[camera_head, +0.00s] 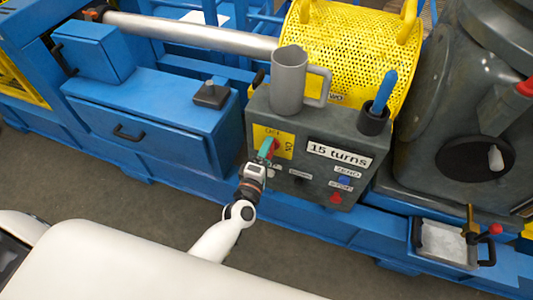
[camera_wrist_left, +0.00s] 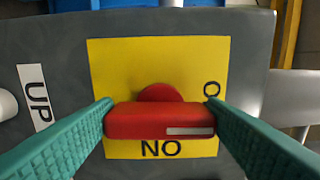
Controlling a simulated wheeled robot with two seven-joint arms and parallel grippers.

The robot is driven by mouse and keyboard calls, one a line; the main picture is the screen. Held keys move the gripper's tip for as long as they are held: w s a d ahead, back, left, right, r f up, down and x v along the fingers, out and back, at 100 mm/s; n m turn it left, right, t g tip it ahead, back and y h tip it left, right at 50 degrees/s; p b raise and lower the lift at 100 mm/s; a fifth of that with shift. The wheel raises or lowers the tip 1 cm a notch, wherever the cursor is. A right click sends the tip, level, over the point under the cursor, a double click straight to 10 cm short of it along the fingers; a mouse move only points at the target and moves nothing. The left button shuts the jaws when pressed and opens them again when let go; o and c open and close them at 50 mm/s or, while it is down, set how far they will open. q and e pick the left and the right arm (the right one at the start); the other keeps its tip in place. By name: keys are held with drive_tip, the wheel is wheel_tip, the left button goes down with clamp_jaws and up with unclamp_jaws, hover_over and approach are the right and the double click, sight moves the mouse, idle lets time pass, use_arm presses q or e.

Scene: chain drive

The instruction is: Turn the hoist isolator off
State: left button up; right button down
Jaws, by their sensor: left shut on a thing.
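The isolator's red handle (camera_wrist_left: 160,121) sits on a yellow plate (camera_wrist_left: 160,60) on the grey control box. The plate also shows in the head view (camera_head: 285,142), with "OFF" at its top and "ON" at its right. My left gripper (camera_head: 268,148) has its green fingers shut on the handle, one at each end in the left wrist view (camera_wrist_left: 160,118). There the handle lies level, its white mark at the right end, toward a label starting with "O" that the finger partly hides. "ON" lies below the handle. My right gripper is not in view.
A grey mug (camera_head: 288,80) and a dark cup with a blue-handled tool (camera_head: 384,92) stand on the box. A "15 turns" display (camera_head: 339,154), a blue button and a red button (camera_head: 336,197) are right of the plate. A yellow perforated guard (camera_head: 345,45) stands behind.

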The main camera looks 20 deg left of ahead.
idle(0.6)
use_arm(q)
drive_tip(key=o, duration=1)
drive_tip(key=s+b, duration=0.1)
drive_tip(key=s, duration=1.1)
drive_tip(key=shift+a, duration=0.2)
drive_tip(key=s+f+m+g+h+p, duration=0.1)
drive_tip(key=s+f+m+g, duration=0.4)
drive_tip(key=f, duration=0.8)
drive_tip(key=s+f+m+g+h+p, duration=0.1)
drive_tip(key=s+f+m+g, duration=0.35)
drive_tip(key=f, duration=0.75)
drive_tip(key=s+a+f+m+g+y, duration=0.1)
drive_tip(key=s+a+f+m+g, duration=0.1)
drive_tip(key=s, duration=0.5)
drive_tip(key=s+a+f+m+g+p, duration=0.1)
drive_tip(key=s+a+f+m+g, duration=0.2)
drive_tip(key=s+f+m, duration=0.2)
drive_tip(key=s+a+f+m+g+y, duration=0.1)
drive_tip(key=s+a+f+m+g, duration=0.1)
drive_tip(key=s+f, duration=0.4)
drive_tip(key=shift+s+a+f+m+g+y+p, duration=0.2)
drive_tip(key=shift+s+m, duration=0.15)
drive_tip(key=shift+s, duration=0.6)
drive_tip(key=shift+s+a+f+m+g+y+p, duration=0.15)
drive_tip(key=shift+s+m, duration=0.15)
drive_tip(key=shift+s, duration=0.6)
